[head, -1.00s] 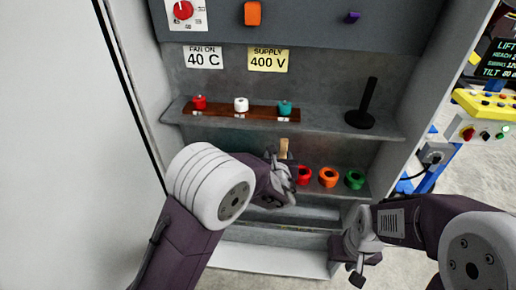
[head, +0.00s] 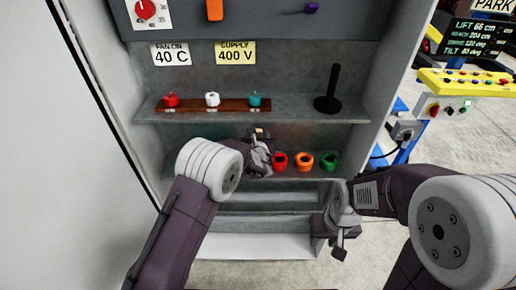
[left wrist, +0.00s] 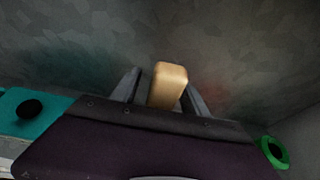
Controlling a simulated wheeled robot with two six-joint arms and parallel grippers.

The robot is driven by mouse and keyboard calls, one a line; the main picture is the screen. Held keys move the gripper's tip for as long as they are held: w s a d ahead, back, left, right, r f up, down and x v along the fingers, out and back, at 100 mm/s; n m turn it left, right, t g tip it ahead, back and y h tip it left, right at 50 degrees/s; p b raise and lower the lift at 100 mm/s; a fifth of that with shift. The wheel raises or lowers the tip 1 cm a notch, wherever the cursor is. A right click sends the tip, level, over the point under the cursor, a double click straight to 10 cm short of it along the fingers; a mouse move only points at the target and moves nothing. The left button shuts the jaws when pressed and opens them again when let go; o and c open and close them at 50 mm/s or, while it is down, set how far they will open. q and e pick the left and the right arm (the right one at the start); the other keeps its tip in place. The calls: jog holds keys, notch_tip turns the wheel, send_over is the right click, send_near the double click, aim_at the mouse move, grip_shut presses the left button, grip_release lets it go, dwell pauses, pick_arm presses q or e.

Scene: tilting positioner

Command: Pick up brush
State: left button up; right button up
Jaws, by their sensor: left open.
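The brush shows as a pale wooden handle (head: 259,132) standing just behind my left gripper (head: 262,158) at the lower shelf in the head view. In the left wrist view its tan block-like end (left wrist: 168,85) stands between the two grey fingers of my left gripper (left wrist: 160,88). The fingers are apart, one on each side. The lower part of the brush is hidden by the gripper. My right gripper (head: 333,238) hangs low in front of the cabinet, away from the brush; its jaw gap is unclear.
Red (head: 280,162), orange (head: 303,162) and green (head: 329,161) rings stand right of my left gripper. Above, a shelf holds a brown rack (head: 228,105) with coloured knobs and a black post (head: 331,85). The cabinet's side wall (head: 93,62) bounds the left.

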pick_arm(q)
jog(key=shift+s+r, duration=0.1)
jog(key=shift+s, duration=0.05)
jog(key=c, duration=0.4)
grip_shut()
